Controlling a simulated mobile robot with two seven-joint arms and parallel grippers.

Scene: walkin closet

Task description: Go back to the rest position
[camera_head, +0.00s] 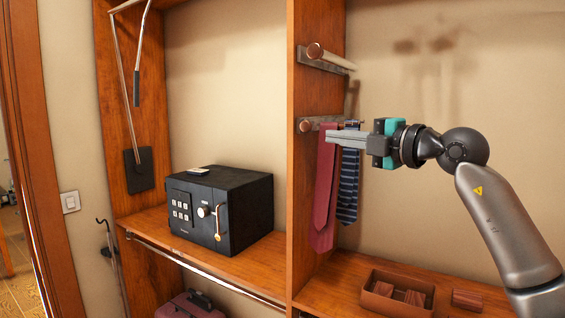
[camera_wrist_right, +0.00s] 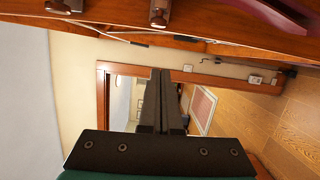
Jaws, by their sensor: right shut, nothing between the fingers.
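My right gripper (camera_head: 345,138) is shut and empty. In the head view its arm comes in from the right and its fingers point left, in front of the hanging ties. A red tie (camera_head: 323,190) and a dark striped tie (camera_head: 348,190) hang from the lower rack rod (camera_head: 310,125) on the wooden divider. The fingers overlap the ties' upper parts in the picture; I cannot tell whether they touch. In the right wrist view the closed fingers (camera_wrist_right: 160,100) point toward a doorway. My left gripper is not in view.
A black safe (camera_head: 245,212) stands on the left shelf. An upper rod (camera_head: 330,58) sticks out above the gripper. A wooden box (camera_head: 370,300) sits on the right shelf below. The vertical divider (camera_head: 300,220) separates the two bays. The air left of the gripper, before the safe, looks free.

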